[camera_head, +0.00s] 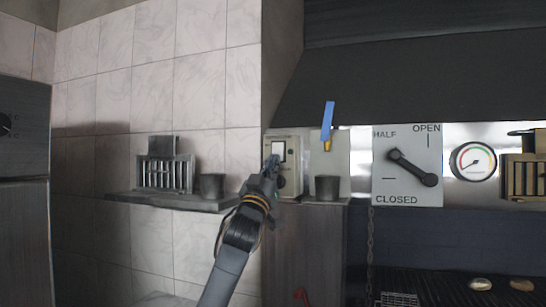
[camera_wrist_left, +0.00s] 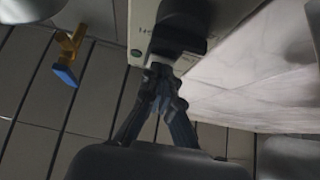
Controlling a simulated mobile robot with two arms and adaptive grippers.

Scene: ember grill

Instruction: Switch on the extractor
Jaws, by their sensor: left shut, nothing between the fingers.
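The extractor's control box (camera_head: 296,178) is a pale panel on the wall beside the hood. It has a white rocker switch (camera_head: 278,150), a small green light and a dark round knob below. My left gripper (camera_head: 271,165) is shut and empty, its tips in front of the box just below the rocker. In the left wrist view the closed fingertips (camera_wrist_left: 163,72) are close to the pale box (camera_wrist_left: 139,35) and a dark protruding part of it. I cannot tell whether they touch, and the rocker's position is unclear. My right gripper is out of view.
A wall shelf (camera_head: 170,201) with a rack and a dark cup (camera_head: 212,186) is to the left. Another cup (camera_head: 327,188) stands right of the box, below a blue-handled brush (camera_head: 327,122). A damper lever plate (camera_head: 407,166) and gauge (camera_head: 473,161) are farther right.

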